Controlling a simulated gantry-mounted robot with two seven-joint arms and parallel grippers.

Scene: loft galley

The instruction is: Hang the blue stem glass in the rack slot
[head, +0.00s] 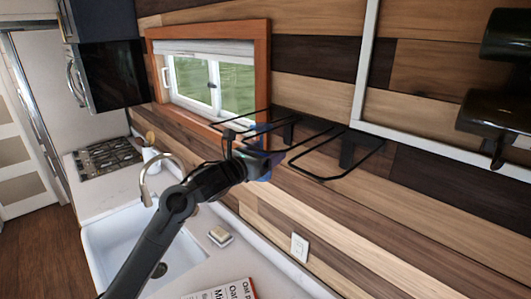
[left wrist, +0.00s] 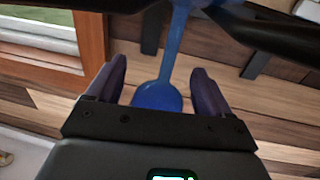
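The blue stem glass (left wrist: 172,60) shows in the left wrist view. Its thin stem runs from a wider blue part at the top edge, by the dark rack bars, down to a rounded blue part between my fingers. In the head view only bits of blue (head: 264,140) show, mostly hidden by my gripper. My left gripper (head: 262,162) is at the left part of the black wire rack (head: 322,178). Its purple fingers (left wrist: 158,78) stand apart on both sides of the glass, with gaps showing. I cannot tell whether the rack bears the glass. My right gripper is not in view.
The rack is on the wooden wall, right of the framed window (head: 208,82). Below are a white sink (head: 105,250), a tap (head: 160,165), a sponge on a dish (head: 220,235) and a printed book or box (head: 235,291). A stove (head: 105,155) is farther back.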

